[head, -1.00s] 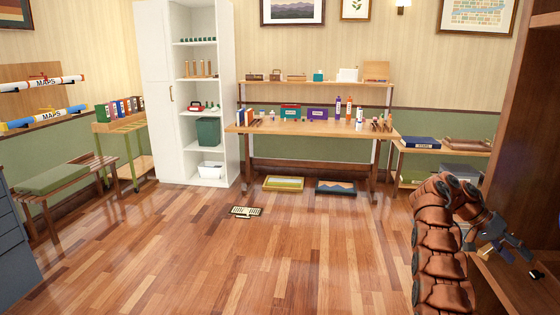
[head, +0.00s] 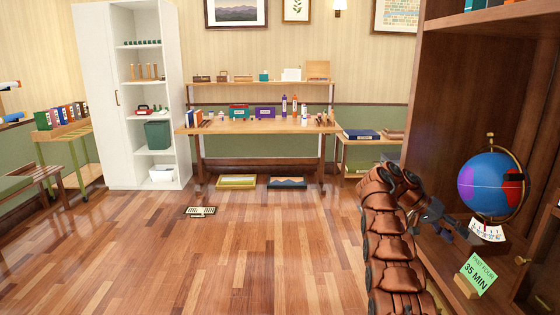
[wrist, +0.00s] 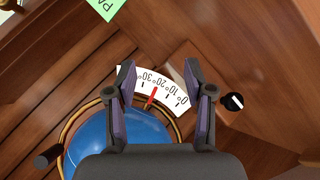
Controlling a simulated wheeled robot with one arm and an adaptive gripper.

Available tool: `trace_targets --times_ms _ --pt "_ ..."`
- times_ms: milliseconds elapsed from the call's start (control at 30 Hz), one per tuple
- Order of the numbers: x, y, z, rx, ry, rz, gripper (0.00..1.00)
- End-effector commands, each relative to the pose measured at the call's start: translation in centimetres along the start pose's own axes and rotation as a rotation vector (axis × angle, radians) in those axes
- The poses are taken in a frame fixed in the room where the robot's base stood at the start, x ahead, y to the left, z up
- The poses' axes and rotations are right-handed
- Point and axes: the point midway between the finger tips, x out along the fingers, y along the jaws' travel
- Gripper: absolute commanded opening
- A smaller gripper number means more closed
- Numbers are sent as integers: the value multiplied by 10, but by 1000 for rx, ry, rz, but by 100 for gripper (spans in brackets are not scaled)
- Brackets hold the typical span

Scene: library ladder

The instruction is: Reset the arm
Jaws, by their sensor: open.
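My copper-coloured segmented arm (head: 392,240) rises at the lower right of the head view, and its dark gripper (head: 450,225) reaches right, into the wooden bookcase. In the wrist view my gripper (wrist: 160,82) is open, with two dark, purple-sided fingers apart and nothing held. A white curved scale with numbers (wrist: 172,82) and a red pointer (wrist: 151,98) show between and beyond the fingers. Whether the fingers touch the scale cannot be told. The blue globe (wrist: 115,137) lies below it, partly hidden by my gripper.
The globe (head: 488,185) stands on the bookcase shelf, right of my gripper. A green card reading "35 MIN" (head: 478,272) stands in front. The bookcase side (head: 432,120) is close behind my arm. A worktable (head: 258,127) stands at the back. The wooden floor (head: 270,250) is mostly clear.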

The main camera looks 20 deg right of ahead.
Motion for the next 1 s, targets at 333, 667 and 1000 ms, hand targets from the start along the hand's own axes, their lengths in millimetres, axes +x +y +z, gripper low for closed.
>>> trace_targets --times_ms 333,667,1000 --pt "-31 8 2 -85 23 -36 53" --pt "-84 26 21 -249 58 -111 53" --pt "-135 51 69 -446 81 -218 53"
